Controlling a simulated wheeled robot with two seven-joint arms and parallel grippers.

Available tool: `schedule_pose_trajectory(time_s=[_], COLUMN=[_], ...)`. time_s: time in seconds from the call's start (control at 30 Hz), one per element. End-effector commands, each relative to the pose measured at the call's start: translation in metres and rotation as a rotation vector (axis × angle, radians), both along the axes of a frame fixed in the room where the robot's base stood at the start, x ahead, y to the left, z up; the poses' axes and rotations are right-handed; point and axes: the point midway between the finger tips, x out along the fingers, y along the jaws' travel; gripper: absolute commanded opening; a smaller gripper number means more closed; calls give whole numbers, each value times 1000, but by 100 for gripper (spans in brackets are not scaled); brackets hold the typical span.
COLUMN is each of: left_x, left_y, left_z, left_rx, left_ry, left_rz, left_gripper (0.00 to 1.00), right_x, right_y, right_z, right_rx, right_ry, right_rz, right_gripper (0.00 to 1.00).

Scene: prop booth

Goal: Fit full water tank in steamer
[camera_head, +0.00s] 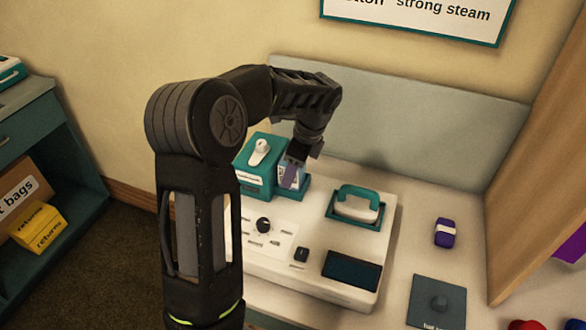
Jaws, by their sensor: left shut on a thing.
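The steamer (318,228) is a white unit on the pale counter, with a dial, a small dark button and a dark panel on its top. A teal housing (256,183) with a white lever-like part stands at its back left. My left gripper (291,182) points down at the right side of this housing. It is shut on a small pale bluish tank (284,171), mostly hidden by the fingers. The tank is at or just above a teal-edged bay; I cannot tell whether it is seated. My right gripper is out of view.
A teal-handled iron (358,204) rests in a teal cradle on the steamer. A purple item (445,232) and a dark mat (437,303) lie to the right. A wooden panel (535,160) bounds the right. Shelves with boxes (39,227) stand left.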

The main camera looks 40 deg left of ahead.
Motion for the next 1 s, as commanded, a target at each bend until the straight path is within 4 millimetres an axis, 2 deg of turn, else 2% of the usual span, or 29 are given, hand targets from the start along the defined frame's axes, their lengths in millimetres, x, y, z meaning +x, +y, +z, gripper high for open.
schedule_pose_trajectory(time_s=[0.27,0.3,0.5,0.6,0.9,1.0], left_x=[0,0,0,0,0,1], left_y=[0,0,0,0,0,-2], left_z=[1,1,0,0,0,7], left_rx=[0,0,0,0,0,0], left_ry=[-1,-1,0,0,1,-1], left_rz=[0,0,0,0,0,0], left_gripper=[0,54,71,78,78,78], right_x=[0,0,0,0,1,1], right_y=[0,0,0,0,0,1], right_z=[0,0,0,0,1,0], right_rx=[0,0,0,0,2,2], right_ry=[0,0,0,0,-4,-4], right_rz=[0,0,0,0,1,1], right_gripper=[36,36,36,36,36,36])
